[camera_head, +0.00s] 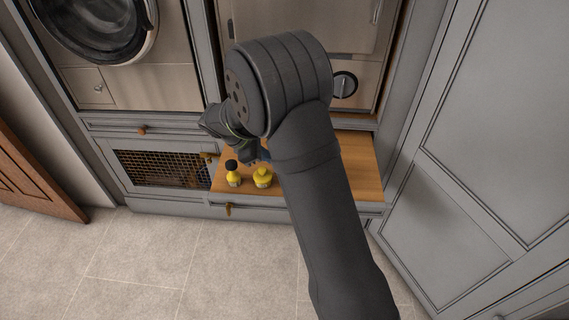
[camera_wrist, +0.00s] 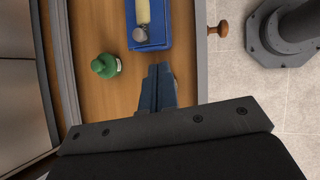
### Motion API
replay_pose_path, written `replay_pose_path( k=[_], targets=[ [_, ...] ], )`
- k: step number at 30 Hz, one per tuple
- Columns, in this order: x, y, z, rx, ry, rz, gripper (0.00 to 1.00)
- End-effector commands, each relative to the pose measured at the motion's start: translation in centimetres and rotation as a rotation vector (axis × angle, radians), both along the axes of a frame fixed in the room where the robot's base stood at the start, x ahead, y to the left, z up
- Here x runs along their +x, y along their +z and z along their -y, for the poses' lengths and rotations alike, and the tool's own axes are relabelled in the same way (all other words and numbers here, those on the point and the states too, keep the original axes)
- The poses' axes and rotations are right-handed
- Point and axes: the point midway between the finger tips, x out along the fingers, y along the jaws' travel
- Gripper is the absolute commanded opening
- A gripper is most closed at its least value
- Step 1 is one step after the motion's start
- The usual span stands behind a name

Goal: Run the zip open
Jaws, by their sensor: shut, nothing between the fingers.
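In the wrist view a blue flat-based thing (camera_wrist: 165,40) lies on the wooden surface at the top. A pale strip (camera_wrist: 142,10) runs along it, with a grey rounded piece (camera_wrist: 140,36) at the strip's lower end. This may be the zip and its slider; I cannot tell for sure. My gripper (camera_wrist: 158,72) is shut and empty, its fingertips just below the blue thing and apart from the grey piece in the picture. In the head view my gripper (camera_head: 256,157) is above the wooden surface, and my arm hides the blue thing's place.
A green bottle (camera_wrist: 105,65) stands left of my fingers in the wrist view. Two yellow bottles (camera_head: 233,173) (camera_head: 263,177) stand on the wooden bench top (camera_head: 358,165) near its front edge. A mesh-fronted compartment (camera_head: 160,170) is left. The tiled floor (camera_head: 160,255) is clear.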

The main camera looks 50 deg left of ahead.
Motion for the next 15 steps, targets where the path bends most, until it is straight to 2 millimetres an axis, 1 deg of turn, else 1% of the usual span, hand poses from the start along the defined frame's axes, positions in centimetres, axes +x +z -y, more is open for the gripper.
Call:
replay_pose_path(
  k=[1,3,7,11,15],
  targets=[
    [-1.6,-0.4,-0.5,-0.064,0.127,0.025,0.0],
    [-2.8,-0.7,-0.9,-0.141,0.266,0.055,0.0],
    [-4.2,-0.9,-1.5,-0.225,0.415,0.09,0.0],
    [-4.0,-1.4,-1.6,-0.247,0.452,0.099,0.0],
    [-2.7,-2.8,-1.3,-0.25,0.448,0.097,0.0]
  ],
)
